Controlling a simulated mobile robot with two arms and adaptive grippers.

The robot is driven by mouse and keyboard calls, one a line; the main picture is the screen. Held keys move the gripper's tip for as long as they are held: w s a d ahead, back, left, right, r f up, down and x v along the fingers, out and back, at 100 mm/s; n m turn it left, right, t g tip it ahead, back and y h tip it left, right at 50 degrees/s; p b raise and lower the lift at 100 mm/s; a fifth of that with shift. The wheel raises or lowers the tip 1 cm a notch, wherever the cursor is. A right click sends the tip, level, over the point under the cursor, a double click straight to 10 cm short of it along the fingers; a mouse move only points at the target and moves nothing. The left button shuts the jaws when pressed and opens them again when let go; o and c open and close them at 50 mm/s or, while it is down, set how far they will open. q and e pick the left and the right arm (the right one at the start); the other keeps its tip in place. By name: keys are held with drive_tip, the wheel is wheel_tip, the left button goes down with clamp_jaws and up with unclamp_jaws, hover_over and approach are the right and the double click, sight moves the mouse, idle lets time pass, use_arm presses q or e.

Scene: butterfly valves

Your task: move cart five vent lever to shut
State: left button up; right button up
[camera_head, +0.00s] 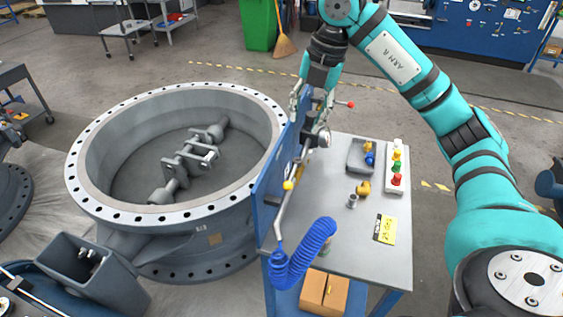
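The cart (345,255) is a grey-topped table with an upright blue panel (268,192) along its left edge. Pipework and a round gauge-like fitting (324,138) are on the panel's right side. A red-tipped lever (350,104) sticks out to the right near the panel's far end. A yellow-tipped part (289,185) sits lower on the panel's near half. I cannot read which is the vent lever. My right gripper (310,112) points down at the panel's far top, just left of the red tip. Its fingers overlap the fittings, so their grip is unclear. My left gripper is out of view.
A coiled blue hose (305,255) hangs at the cart's near left. A grey bin (362,156), a button box (397,167), brass fittings and a yellow tag (386,229) lie on the top. A large flanged valve (168,215) stands close on the left. Floor right of the cart is clear.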

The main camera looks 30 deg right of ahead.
drive_tip(key=s+f, duration=0.2)
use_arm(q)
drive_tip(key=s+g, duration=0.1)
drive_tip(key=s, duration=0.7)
use_arm(e)
drive_tip(key=p, duration=0.2)
approach(291, 178)
drive_tip(key=f, duration=0.5)
drive_tip(key=shift+w+a+f+p, duration=0.15)
drive_tip(key=shift+w+a+p, duration=0.15)
drive_tip(key=shift+w+a, duration=0.05)
drive_tip(key=f, duration=0.2)
drive_tip(key=shift+w+a+f, duration=0.15)
drive_tip(key=shift+w+f, duration=0.1)
drive_tip(key=shift+f, duration=0.1)
clamp_jaws()
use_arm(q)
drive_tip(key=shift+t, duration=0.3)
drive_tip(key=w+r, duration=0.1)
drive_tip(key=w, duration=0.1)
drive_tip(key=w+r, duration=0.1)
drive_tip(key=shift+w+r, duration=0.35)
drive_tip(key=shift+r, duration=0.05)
